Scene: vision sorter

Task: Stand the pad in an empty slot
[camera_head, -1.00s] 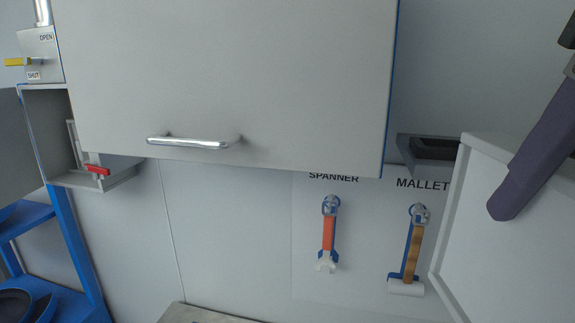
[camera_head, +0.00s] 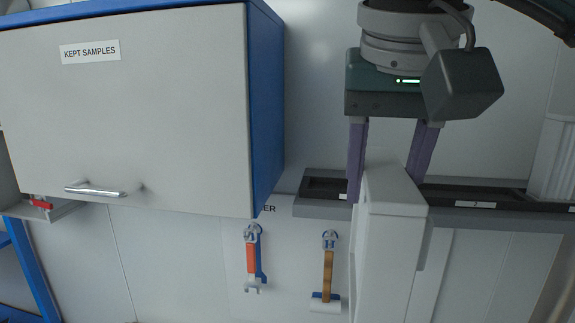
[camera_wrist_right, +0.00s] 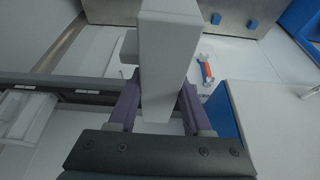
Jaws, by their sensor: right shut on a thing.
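The pad (camera_head: 388,250) is a thick, pale grey slab, held hanging in front of the wall in the head view. My right gripper (camera_head: 389,185) comes down from above and is shut on the pad's upper end with its purple fingers. In the right wrist view the pad (camera_wrist_right: 165,60) stretches away between the fingers (camera_wrist_right: 160,108). A grey rack (camera_head: 500,218) with dark recesses, perhaps the slots, runs along the wall behind the pad. The pad hides part of it. The rack (camera_wrist_right: 70,82) also crosses the left of the wrist view. My left gripper is not in view.
A wall cabinet (camera_head: 130,110) labelled KEPT SAMPLES stands left of my right gripper. A spanner (camera_head: 252,260) and a mallet (camera_head: 328,270) hang below the rack's left end. A pale ribbed object (camera_head: 555,165) stands at the rack's right. Dark recesses show beside the pad.

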